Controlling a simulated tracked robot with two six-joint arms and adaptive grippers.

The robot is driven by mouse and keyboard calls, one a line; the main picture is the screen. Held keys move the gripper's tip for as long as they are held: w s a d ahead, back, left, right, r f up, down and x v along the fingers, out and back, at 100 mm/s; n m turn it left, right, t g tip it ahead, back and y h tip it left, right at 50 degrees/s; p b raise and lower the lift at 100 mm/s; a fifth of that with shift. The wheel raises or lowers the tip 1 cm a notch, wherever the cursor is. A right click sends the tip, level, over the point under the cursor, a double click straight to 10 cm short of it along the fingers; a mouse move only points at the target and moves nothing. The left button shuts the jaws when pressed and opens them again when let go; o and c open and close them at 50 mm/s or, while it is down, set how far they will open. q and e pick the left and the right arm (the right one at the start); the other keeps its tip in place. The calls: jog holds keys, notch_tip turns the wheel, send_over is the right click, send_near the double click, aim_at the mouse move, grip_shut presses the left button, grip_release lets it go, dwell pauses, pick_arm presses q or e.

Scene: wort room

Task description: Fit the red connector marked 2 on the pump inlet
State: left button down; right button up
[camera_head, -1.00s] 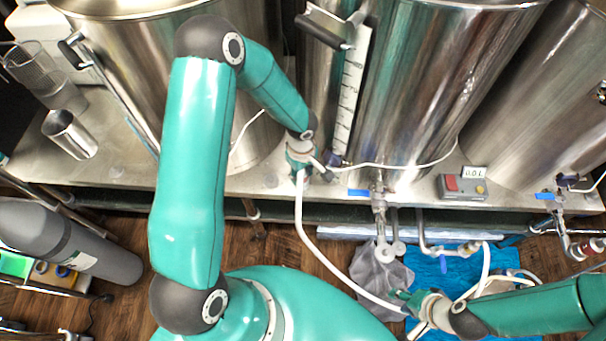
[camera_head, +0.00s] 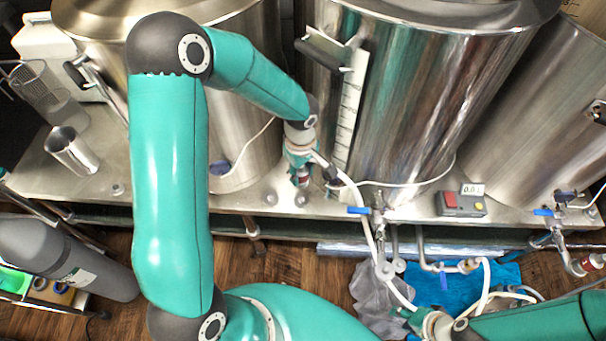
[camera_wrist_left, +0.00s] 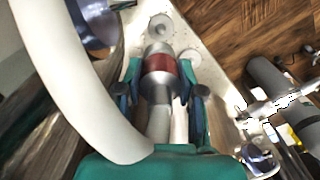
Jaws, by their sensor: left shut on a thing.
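My left gripper (camera_head: 300,168) is shut on a connector with a red band (camera_wrist_left: 160,72), just above the front edge of the steel bench. The connector's silver end points away from the gripper in the left wrist view. Its number is not legible. In the head view, its red part (camera_head: 302,179) shows below the fingers. A white hose (camera_head: 362,215) runs from beside this gripper toward my right gripper (camera_head: 422,322) at the bottom. The right fingers are partly cut off and unclear. I cannot identify the pump inlet.
Large steel kettles (camera_head: 425,100) stand close behind on the bench (camera_head: 120,170). A blue-handled valve (camera_head: 376,212) and a control box (camera_head: 460,204) are to the right. Round steel discs (camera_wrist_left: 160,25) lie near the connector.

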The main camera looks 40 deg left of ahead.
pick_arm(q)
jog(key=shift+r, duration=0.1)
jog(key=shift+r+p, duration=1.05)
jog(key=shift+r, duration=1.1)
pick_arm(e)
jog(key=shift+r, duration=1.1)
